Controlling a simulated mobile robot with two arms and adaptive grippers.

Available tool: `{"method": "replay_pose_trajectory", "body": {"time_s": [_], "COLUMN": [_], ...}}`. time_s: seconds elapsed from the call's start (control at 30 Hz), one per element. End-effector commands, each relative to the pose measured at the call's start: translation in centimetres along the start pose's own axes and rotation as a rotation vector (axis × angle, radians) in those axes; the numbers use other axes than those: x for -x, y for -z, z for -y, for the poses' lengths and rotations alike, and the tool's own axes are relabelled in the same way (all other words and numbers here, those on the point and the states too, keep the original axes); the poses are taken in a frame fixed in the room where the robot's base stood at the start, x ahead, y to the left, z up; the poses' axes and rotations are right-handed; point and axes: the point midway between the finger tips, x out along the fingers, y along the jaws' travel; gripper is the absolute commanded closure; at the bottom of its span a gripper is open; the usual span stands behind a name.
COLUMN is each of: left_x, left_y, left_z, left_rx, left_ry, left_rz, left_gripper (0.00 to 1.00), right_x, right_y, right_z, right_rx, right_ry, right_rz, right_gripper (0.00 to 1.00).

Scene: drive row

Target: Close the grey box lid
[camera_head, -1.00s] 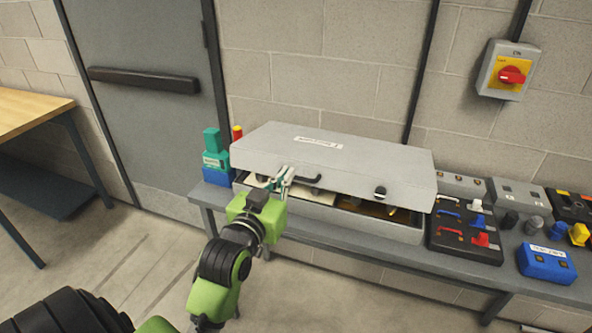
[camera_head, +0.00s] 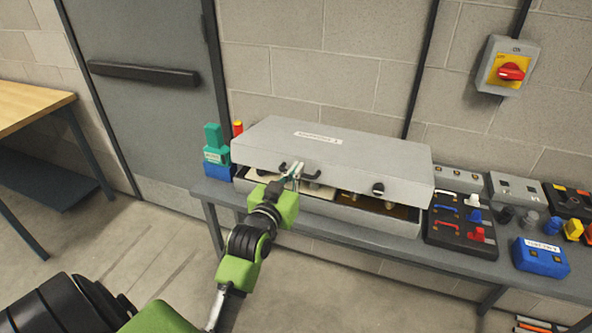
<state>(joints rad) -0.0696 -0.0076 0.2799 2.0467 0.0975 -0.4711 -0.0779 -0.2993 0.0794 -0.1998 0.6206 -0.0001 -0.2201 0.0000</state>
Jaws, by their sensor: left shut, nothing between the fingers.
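The grey box lid (camera_head: 345,153) is tilted down over the grey box (camera_head: 383,218), with a gap along the front. The lid has a label on top and dark latches and a handle on its front face. Light and brown contents show through the gap. My left gripper (camera_head: 294,171) is shut and empty, at the lid's front edge beside the handle. I cannot tell if it touches the lid. My right gripper is not in view.
The box stands on a grey bench (camera_head: 347,236) against a block wall. A black panel (camera_head: 463,222) and a blue box (camera_head: 540,257) lie to the right. A red wall switch (camera_head: 510,71) hangs above.

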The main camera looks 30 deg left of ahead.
Motion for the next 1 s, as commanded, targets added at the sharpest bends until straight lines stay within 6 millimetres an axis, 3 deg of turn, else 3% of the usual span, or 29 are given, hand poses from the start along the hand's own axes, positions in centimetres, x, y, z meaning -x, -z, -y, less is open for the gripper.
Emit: {"method": "replay_pose_trajectory", "body": {"time_s": [0.27, 0.7, 0.83, 1.0], "left_x": [0.0, 1.0, 1.3, 1.4], "left_y": [-0.6, -5.7, -7.5, -8.2], "left_z": [0.0, 0.0, 0.0, 0.0], "left_rx": [0.0, 0.0, 0.001, 0.001], "left_ry": [0.0, -0.001, -0.001, -0.001], "left_rz": [-0.008, -0.113, -0.115, -0.109], "left_gripper": [1.0, 1.0, 1.0, 1.0], "right_x": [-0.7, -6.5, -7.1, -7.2], "right_y": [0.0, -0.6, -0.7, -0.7], "right_z": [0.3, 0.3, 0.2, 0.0], "right_rx": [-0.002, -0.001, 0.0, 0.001], "right_ry": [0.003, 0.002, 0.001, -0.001], "right_rz": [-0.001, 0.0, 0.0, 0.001], "right_gripper": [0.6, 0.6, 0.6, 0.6]}}
